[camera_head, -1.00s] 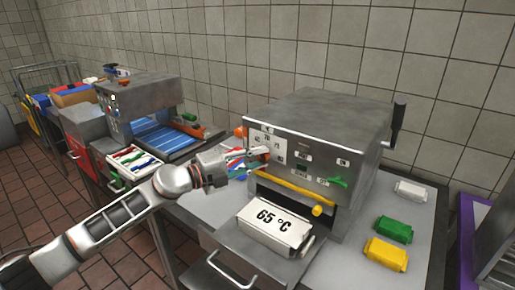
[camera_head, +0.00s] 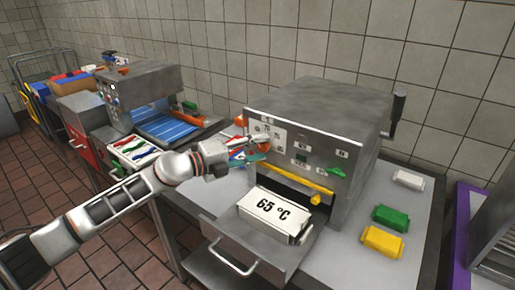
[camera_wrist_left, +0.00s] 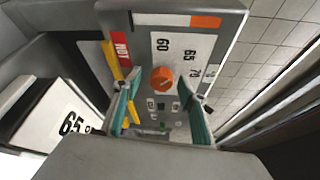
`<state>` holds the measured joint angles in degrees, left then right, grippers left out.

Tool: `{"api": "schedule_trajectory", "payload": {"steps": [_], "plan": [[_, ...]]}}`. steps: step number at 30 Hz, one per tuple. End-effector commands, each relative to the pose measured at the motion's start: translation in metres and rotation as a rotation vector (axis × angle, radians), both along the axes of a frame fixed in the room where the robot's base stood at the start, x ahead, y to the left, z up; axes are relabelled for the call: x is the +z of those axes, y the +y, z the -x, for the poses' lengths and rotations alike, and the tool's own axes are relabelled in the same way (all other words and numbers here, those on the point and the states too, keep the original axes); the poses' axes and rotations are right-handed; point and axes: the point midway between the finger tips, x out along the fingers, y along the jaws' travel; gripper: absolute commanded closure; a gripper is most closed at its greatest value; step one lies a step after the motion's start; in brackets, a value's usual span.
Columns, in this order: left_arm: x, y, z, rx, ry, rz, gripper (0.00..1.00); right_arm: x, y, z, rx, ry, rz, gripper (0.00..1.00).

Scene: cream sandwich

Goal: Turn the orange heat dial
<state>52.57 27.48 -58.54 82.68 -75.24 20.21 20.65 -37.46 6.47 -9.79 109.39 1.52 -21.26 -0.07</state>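The orange heat dial (camera_wrist_left: 162,79) is a round knob on the grey machine's front panel, beside a white scale marked 60, 65 and 70. In the left wrist view my left gripper (camera_wrist_left: 162,118) is open, its teal-lined fingers apart with the dial between and beyond their tips. I cannot tell whether a finger touches it. A white box (camera_head: 273,213) reading 65 °C sits in front of the machine (camera_head: 318,110). My right gripper is not in view.
A yellow bar with a knob (camera_head: 290,184) runs across the panel below the gripper. Green (camera_head: 390,217), yellow (camera_head: 382,241) and white (camera_head: 408,180) blocks lie on the table at right. A pulled-out drawer (camera_head: 230,245) juts forward.

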Motion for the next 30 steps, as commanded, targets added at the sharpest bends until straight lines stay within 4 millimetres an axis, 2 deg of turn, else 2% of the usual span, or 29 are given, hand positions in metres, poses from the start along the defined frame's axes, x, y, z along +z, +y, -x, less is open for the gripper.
{"api": "schedule_trajectory", "payload": {"steps": [7,11,24,30], "plan": [[0.001,0.001,0.000,0.001,-0.001,0.002,0.59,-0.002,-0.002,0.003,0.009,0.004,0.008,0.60],[0.002,0.007,0.003,0.002,-0.002,0.001,0.59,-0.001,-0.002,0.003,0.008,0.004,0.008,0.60],[0.007,0.077,0.046,0.002,0.001,0.000,0.59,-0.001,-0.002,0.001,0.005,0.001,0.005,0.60],[0.009,0.097,0.059,0.002,0.001,0.001,0.59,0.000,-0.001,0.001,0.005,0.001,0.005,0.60]]}}
